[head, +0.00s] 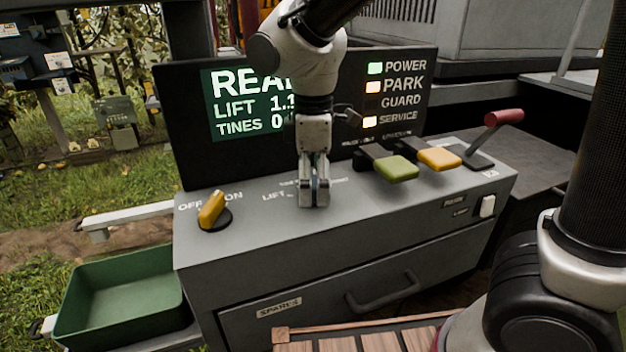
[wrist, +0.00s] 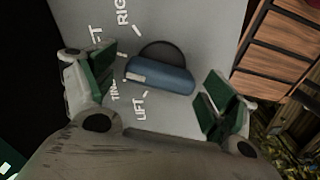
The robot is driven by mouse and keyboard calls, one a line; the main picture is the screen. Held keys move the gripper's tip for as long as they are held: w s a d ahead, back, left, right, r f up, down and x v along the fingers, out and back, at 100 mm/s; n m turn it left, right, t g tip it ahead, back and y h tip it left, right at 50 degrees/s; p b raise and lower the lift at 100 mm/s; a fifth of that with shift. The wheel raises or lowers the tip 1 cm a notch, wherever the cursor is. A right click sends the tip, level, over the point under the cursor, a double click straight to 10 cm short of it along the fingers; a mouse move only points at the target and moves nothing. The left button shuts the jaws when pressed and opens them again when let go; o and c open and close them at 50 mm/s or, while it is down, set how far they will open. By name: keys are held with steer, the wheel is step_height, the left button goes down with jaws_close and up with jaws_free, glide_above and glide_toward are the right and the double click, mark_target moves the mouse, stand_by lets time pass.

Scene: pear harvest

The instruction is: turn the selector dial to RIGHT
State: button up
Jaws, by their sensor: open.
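The selector dial is a blue bar knob (wrist: 165,76) on a dark round base, seen in the wrist view. A white mark sits on its left end, which faces the label starting "TIN". The labels "LIFT", "RIG" and one ending "FT" are printed around it. My gripper (wrist: 158,88) is open, with one green-padded finger to the left of the knob and one to the right, neither clearly touching it. In the head view my gripper (head: 314,198) points down at the middle of the console top (head: 245,245) and hides the dial.
A yellow OFF/ON knob (head: 212,210) stands left on the console. Green (head: 397,168) and amber (head: 439,158) paddles and a red-handled lever (head: 503,118) stand right. A display (head: 232,85) rises behind; my arm covers part of it. A green bin (head: 115,300) lies front left.

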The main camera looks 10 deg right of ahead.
steer(key=c, duration=1)
steer(key=m, duration=0.3)
steer(key=shift+m, duration=0.4)
steer(key=shift+w+m, duration=0.1)
steer(key=shift+m, duration=1.9)
steer(key=o, duration=1)
